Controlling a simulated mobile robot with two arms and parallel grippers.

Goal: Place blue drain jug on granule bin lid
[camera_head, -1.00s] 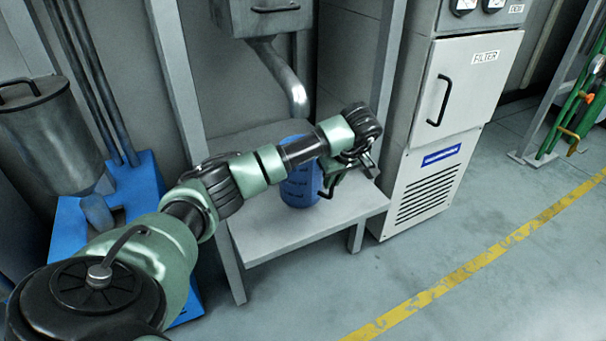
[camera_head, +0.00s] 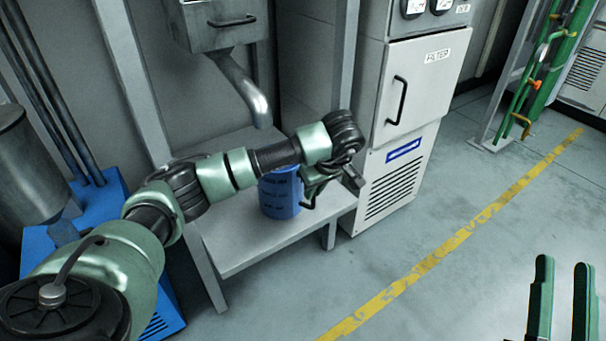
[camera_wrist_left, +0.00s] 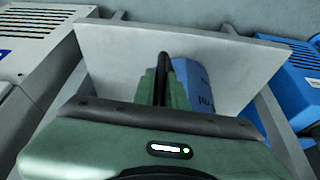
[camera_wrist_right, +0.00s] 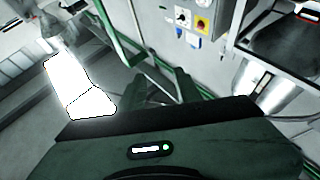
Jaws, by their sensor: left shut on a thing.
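The blue drain jug (camera_head: 280,200) with dark markings is upright at the grey shelf under the bent metal pipe; I cannot tell whether its base touches the shelf. My left gripper (camera_head: 308,198) is shut on the jug's dark handle, on the jug's right side. In the left wrist view the jug (camera_wrist_left: 190,85) shows partly behind the fingers (camera_wrist_left: 163,90). My right gripper (camera_head: 562,295) is open and empty at the lower right, far from the jug. I cannot identify the granule bin lid for certain; a grey cylinder (camera_head: 30,170) stands at the left, cut by the picture edge.
The grey shelf (camera_head: 235,245) has posts on its left and back right. A filter cabinet (camera_head: 425,90) stands right of it. A blue base (camera_head: 105,200) lies left. The floor (camera_head: 400,250) with a yellow line is clear. Green pipes (camera_head: 530,85) stand at back right.

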